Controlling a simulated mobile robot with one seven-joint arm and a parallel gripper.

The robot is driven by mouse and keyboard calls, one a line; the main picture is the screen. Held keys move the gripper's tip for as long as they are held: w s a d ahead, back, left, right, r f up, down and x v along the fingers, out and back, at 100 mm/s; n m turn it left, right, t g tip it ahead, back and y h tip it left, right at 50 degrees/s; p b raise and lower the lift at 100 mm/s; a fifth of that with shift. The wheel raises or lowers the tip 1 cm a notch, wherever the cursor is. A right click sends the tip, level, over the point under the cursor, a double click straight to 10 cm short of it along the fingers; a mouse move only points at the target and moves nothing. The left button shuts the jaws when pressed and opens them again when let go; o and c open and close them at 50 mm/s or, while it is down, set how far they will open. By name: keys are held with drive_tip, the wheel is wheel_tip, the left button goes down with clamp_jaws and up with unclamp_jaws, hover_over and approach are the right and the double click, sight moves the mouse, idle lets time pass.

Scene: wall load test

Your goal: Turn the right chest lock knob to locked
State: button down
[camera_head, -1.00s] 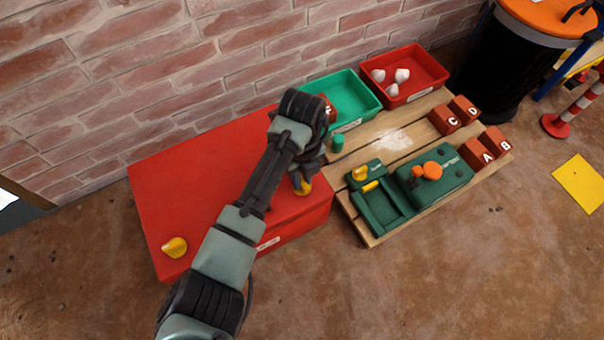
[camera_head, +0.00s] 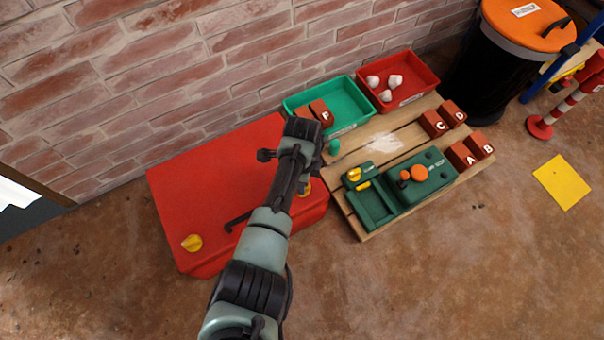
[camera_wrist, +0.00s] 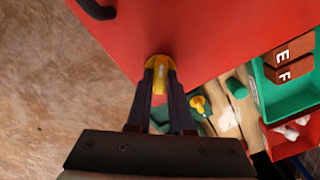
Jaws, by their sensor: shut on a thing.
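The red chest (camera_head: 215,175) stands against the brick wall. Its right lock knob is yellow and lies between my fingertips in the wrist view (camera_wrist: 160,74). In the head view a small part of this knob (camera_head: 306,188) shows beside my arm. My gripper (camera_wrist: 158,88) is shut on the right knob, with one finger on each side. The chest's left lock knob (camera_head: 192,242) is yellow and stands free near the front left corner. A black handle (camera_head: 237,220) is on the chest, partly behind my arm. The knob's lock marking is not readable.
A wooden pallet (camera_head: 345,205) right of the chest carries a green device (camera_head: 425,180), lettered red blocks (camera_head: 462,155), a green bin (camera_head: 350,98) and a red bin (camera_head: 428,72). A black barrel (camera_head: 485,75) stands behind right. The floor in front is clear.

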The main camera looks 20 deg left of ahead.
drive_tip(key=n+p, duration=0.1)
drive_tip(key=n, duration=0.2)
drive_tip(key=shift+r+n, duration=0.1)
drive_tip(key=shift+n, duration=0.3)
drive_tip(key=shift+n+p, duration=0.5)
drive_tip(key=shift+n, duration=1.3)
drive_tip(key=c, duration=0.8)
unclamp_jaws()
wheel_tip(320, 180, up, 13)
drive_tip(key=p, duration=0.8)
drive_tip(key=shift+p, duration=0.35)
